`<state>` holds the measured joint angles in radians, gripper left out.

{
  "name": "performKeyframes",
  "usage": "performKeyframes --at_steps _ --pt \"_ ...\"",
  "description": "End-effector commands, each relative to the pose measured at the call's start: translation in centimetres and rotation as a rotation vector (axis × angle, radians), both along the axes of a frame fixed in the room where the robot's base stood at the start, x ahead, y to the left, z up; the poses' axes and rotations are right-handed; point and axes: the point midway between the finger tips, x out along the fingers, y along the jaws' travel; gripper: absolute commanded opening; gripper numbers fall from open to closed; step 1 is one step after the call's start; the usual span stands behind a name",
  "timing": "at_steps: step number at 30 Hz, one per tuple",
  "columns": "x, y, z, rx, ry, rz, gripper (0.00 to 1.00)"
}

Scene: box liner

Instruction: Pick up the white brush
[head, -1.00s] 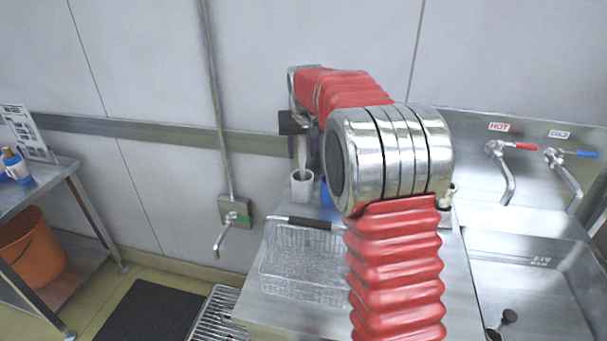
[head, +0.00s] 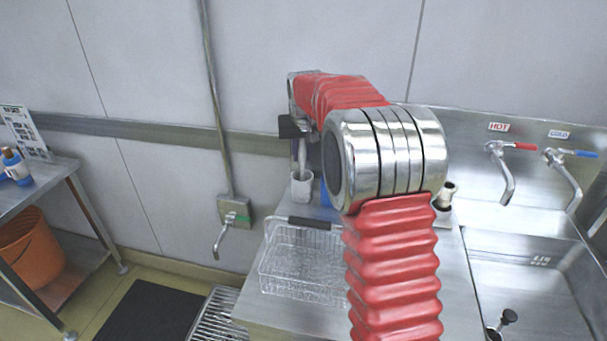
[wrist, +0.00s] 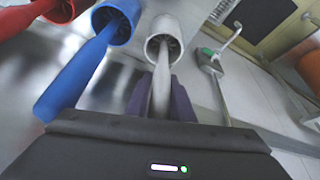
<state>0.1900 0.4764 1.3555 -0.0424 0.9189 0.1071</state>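The white brush (wrist: 160,90) stands with its head down in a white cup-shaped holder (wrist: 160,25). In the head view, its pale handle (head: 302,157) rises from the white holder (head: 302,188) to my gripper (head: 292,127). In the wrist view, the dark purple fingers of my gripper (wrist: 161,92) are on either side of the white handle, very near it. I cannot tell whether they press on it. The upper end of the handle is hidden by my gripper.
A blue brush (wrist: 75,80) in a blue holder (wrist: 117,18) stands left of the white one in the wrist view, with a red one (wrist: 30,14) beyond. A wire basket (head: 300,265) sits on the steel counter; a sink (head: 525,290) is at right.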

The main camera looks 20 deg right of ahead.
Motion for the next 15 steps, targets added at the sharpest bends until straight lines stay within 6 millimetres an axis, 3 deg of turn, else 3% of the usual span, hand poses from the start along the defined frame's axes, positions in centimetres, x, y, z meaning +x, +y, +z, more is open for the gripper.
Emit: performKeyframes --at_steps 8,15 --pt "0.01 0.02 0.00 0.000 0.000 0.000 0.01" --pt "0.02 0.03 0.03 0.000 -0.001 0.000 0.00"
